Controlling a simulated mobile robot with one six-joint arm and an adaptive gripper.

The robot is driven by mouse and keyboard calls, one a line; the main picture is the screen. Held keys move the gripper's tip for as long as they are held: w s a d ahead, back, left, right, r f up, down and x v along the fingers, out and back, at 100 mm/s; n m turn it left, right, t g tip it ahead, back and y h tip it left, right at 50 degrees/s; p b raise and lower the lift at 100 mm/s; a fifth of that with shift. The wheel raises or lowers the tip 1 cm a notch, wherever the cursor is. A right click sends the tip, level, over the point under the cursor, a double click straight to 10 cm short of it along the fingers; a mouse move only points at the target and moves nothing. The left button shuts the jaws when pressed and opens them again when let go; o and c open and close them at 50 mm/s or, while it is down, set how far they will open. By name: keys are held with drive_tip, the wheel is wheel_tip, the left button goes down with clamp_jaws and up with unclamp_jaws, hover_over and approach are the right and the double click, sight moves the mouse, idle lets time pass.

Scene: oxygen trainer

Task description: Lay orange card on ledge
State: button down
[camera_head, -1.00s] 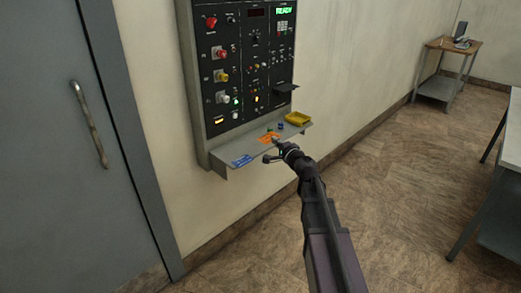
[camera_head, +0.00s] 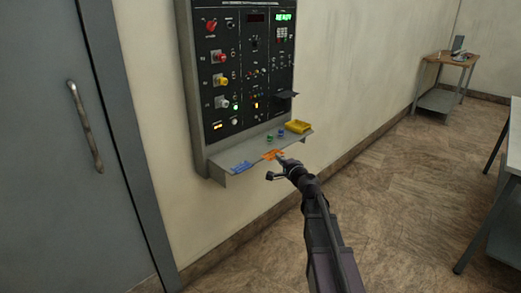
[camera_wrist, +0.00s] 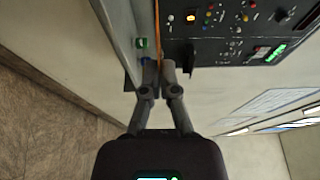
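The orange card (camera_head: 272,154) is at the front middle of the grey ledge (camera_head: 220,172) below the control panel. In the wrist view the orange card (camera_wrist: 157,22) shows edge-on as a thin line running out from between my fingertips. My gripper (camera_head: 279,160) reaches in from the front right, and its fingers (camera_wrist: 159,68) are close together on the card's near end. The card lies low over the ledge, roughly flat. I cannot tell whether it touches the surface.
A blue card (camera_head: 242,167) lies at the ledge's left end. A green piece (camera_head: 269,138) and a blue piece (camera_head: 281,133) stand behind the orange card. The control panel (camera_head: 245,70) rises behind.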

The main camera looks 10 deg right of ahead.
drive_tip(key=b, duration=0.2)
hover_over(261, 153)
drive_tip(key=s, duration=0.3)
drive_tip(key=shift+w+a+f, duration=0.1)
drive_tip(key=shift+w+f, duration=0.1)
drive_tip(key=shift+f, duration=0.55)
drive_tip(key=shift+f, duration=0.1)
drive_tip(key=shift+f+b, duration=1.5)
drive_tip(key=shift+f, duration=0.15)
drive_tip(key=shift+f+b, duration=0.6)
drive_tip(key=c, duration=1.1)
unclamp_jaws()
drive_tip(key=shift+r, duration=0.2)
drive_tip(key=shift+r+p, duration=0.6)
drive_tip(key=shift+p, duration=0.2)
drive_tip(key=v, duration=1.2)
drive_tip(key=shift+f, duration=0.15)
